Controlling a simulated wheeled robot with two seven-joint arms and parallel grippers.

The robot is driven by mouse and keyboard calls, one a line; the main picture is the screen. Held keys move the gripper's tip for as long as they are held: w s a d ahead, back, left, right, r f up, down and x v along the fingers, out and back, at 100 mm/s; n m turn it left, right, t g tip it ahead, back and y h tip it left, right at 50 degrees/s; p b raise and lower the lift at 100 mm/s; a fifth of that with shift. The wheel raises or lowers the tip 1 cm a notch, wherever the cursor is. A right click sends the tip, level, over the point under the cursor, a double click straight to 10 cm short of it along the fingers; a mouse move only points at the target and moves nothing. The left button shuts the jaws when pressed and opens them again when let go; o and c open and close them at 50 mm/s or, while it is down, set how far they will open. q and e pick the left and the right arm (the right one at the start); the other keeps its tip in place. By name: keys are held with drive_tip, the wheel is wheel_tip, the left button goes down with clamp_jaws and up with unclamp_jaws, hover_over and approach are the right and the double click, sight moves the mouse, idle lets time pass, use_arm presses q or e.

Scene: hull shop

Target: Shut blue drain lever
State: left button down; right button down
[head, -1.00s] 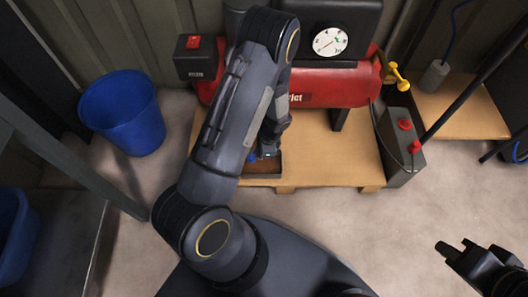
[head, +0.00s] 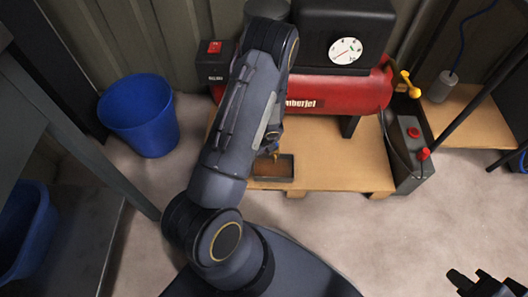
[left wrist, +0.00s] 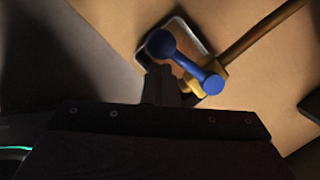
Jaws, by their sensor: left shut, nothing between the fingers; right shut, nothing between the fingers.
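The blue drain lever (left wrist: 185,63) shows in the left wrist view, a bar with a round knob at each end. It joins a brass valve and pipe (left wrist: 252,38) and lies crosswise to the pipe, over a shallow tray. My left gripper (left wrist: 160,84) is shut and empty, just beside the lever; I cannot tell whether they touch. In the head view my left forearm hides this gripper and the lever, and only a bit of brass (head: 275,154) shows above the tray (head: 288,181). My right gripper (head: 472,280) is shut and empty at the bottom right, far from the lever.
A red compressor tank (head: 345,92) with a white gauge (head: 345,50) stands on a wooden pallet (head: 340,165). A dark box with red caps (head: 408,160) stands at its right. A blue bucket (head: 140,115) is at the left. The floor in front is clear.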

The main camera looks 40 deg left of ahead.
use_arm(q)
drive_tip(key=shift+w+a+m, duration=0.2)
drive_tip(key=shift+a+m, duration=0.2)
drive_tip(key=shift+a, duration=0.15)
use_arm(e)
drive_tip(key=shift+r, duration=0.2)
use_arm(q)
drive_tip(key=shift+w+a, duration=0.1)
drive_tip(key=shift+a, duration=0.05)
